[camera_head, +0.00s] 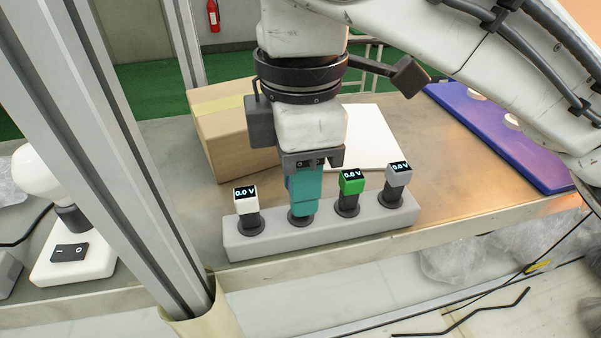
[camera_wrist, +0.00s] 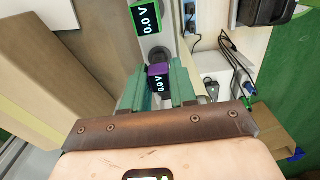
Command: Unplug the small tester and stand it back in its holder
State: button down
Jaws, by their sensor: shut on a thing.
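The long grey holder (camera_head: 320,232) lies near the front edge of the table with round black sockets along its top. A white tester (camera_head: 246,198), a green tester (camera_head: 351,184) and a grey tester (camera_head: 398,177) stand upright in it, each reading 0.0 V. My gripper (camera_head: 304,198), with teal fingers, points down between the white and green testers. It is shut on a purple tester (camera_wrist: 158,71), which reads 0.0 V in the wrist view. In the head view the fingers mostly hide this tester. Its lower end is at a socket; I cannot tell if it is fully seated.
A cardboard box (camera_head: 233,145) and a white panel (camera_head: 372,138) stand behind the holder. A purple board (camera_head: 500,132) lies at the right. A bulb stand with a switch (camera_head: 72,254) is at the left, behind a metal post (camera_head: 122,165).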

dwell(0.8)
jog(key=c, duration=0.8)
grip_release()
jog(key=shift+f, duration=0.1)
